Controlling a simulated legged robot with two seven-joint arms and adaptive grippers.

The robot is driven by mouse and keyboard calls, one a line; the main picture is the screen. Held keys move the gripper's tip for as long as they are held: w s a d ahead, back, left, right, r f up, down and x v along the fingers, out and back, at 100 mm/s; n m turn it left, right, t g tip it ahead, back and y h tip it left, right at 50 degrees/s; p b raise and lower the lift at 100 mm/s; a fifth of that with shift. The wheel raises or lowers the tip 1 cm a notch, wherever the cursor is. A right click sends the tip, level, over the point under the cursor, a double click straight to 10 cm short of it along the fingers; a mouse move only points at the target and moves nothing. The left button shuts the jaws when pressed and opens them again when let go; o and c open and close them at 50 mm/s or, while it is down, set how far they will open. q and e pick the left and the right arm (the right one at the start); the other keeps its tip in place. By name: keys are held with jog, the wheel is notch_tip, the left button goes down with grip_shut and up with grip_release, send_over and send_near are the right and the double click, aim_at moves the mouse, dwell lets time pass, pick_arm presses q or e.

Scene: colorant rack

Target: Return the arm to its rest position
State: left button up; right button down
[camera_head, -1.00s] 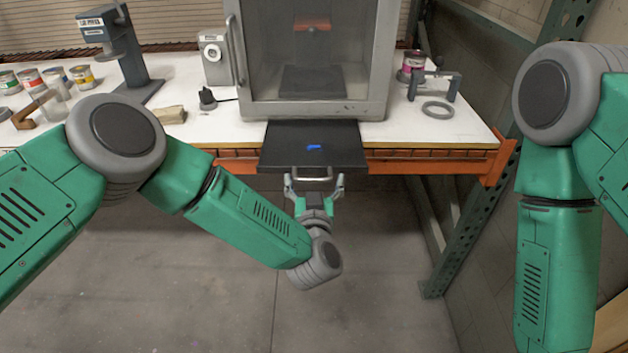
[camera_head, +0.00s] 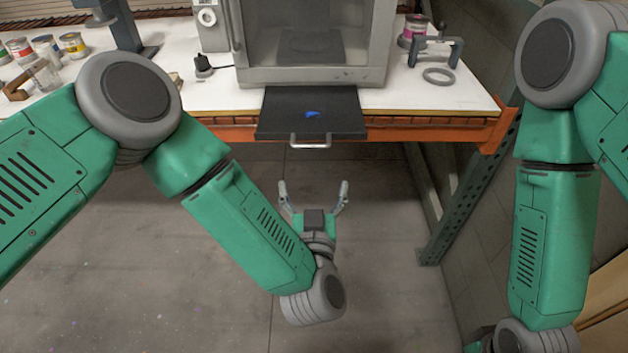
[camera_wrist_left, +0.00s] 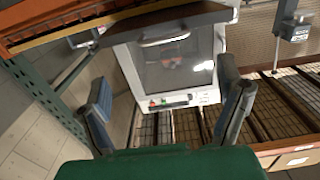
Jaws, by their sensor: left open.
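My left gripper (camera_head: 314,190) is open and empty, with its two fingers spread. It hangs in free air in front of the bench, apart from the metal handle (camera_head: 310,144) of the dark pull-out tray (camera_head: 275,124). The tray sticks out over the bench edge below the cabinet, with a small blue patch (camera_head: 312,114) on it. In the left wrist view both spread fingers show around an empty gap (camera_wrist_left: 165,90). My right arm hangs down at the right; its gripper is out of view.
The grey cabinet (camera_head: 310,76) stands on the white bench (camera_head: 460,97), above an orange beam (camera_head: 400,133). Cans (camera_head: 72,45) stand at the left; a pink-labelled can (camera_head: 416,27) and a grey ring (camera_head: 438,76) are at the right. A green rack post (camera_head: 470,190) stands at the right. The floor ahead is clear.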

dwell(0.3)
pick_arm(q)
jog(key=s+a+f+m+g+h+b, duration=0.2)
jog(key=s+a+f+g, duration=0.35)
jog(key=f, duration=0.45)
jog(key=s+a+f+m+g+h+b, duration=0.15)
jog(key=s+a+f+g, duration=0.25)
jog(key=s+a+f, duration=0.4)
jog(key=s+a+f+n+g+y+b, duration=0.1)
jog(key=s+a+f+g, duration=0.1)
jog(key=s+a+g, duration=0.2)
jog(key=s+a+f+n+g+y+b, duration=0.1)
jog(key=s+a+g, duration=0.3)
jog(key=s+a, duration=0.6)
jog(key=shift+s+a+f+n+y, duration=0.35)
jog(key=shift+a+f+n+y, duration=0.1)
jog(key=shift+f+y, duration=0.4)
